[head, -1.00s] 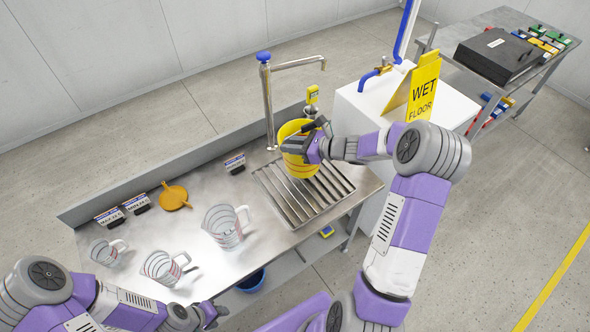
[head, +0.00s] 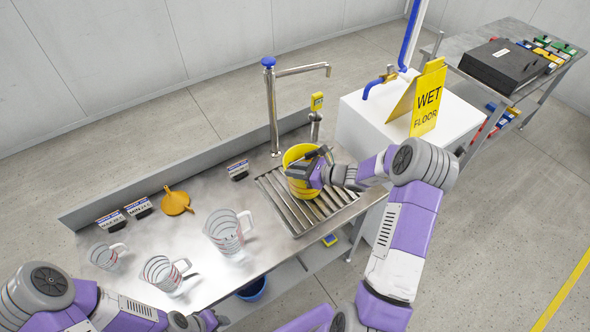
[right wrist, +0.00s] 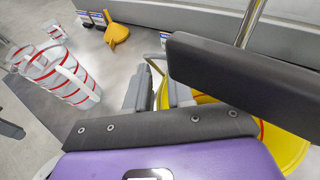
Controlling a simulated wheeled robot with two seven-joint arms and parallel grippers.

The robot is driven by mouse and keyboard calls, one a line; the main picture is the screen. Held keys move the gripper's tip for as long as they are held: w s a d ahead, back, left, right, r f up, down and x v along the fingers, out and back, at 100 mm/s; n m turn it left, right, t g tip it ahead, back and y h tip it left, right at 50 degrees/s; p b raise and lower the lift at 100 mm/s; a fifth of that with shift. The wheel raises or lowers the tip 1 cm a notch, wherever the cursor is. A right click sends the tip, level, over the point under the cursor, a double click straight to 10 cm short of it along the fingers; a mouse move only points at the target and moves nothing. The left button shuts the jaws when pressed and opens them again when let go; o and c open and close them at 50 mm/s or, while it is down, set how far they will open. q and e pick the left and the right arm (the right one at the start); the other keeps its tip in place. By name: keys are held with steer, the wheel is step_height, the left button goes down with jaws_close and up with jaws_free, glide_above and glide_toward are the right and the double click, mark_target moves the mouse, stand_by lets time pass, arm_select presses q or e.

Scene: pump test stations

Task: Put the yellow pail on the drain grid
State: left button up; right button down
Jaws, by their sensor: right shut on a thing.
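The yellow pail (head: 298,155) is at the drain grid (head: 276,203), over its back right part, and looks upright. I cannot tell whether its base touches the bars. My right gripper (head: 322,168) is shut on the pail at its right side near the rim and hides part of it. In the right wrist view the yellow pail (right wrist: 285,142) shows behind the dark fingers, with a thin wire handle near them. My left gripper (head: 208,320) is at the bottom edge, low in front of the bench, and its fingers are too small to read.
Clear jugs with red stripes (head: 228,232) and an orange funnel (head: 176,201) stand on the bench left of the grid. A tap (head: 270,105) rises behind the pail. A white cabinet (head: 365,122) with a wet floor sign (head: 428,98) is to the right.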

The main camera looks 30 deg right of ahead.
steer(key=c, duration=0.9)
jaws_free()
steer(key=shift+f, duration=0.1)
steer(key=shift+c, duration=0.2)
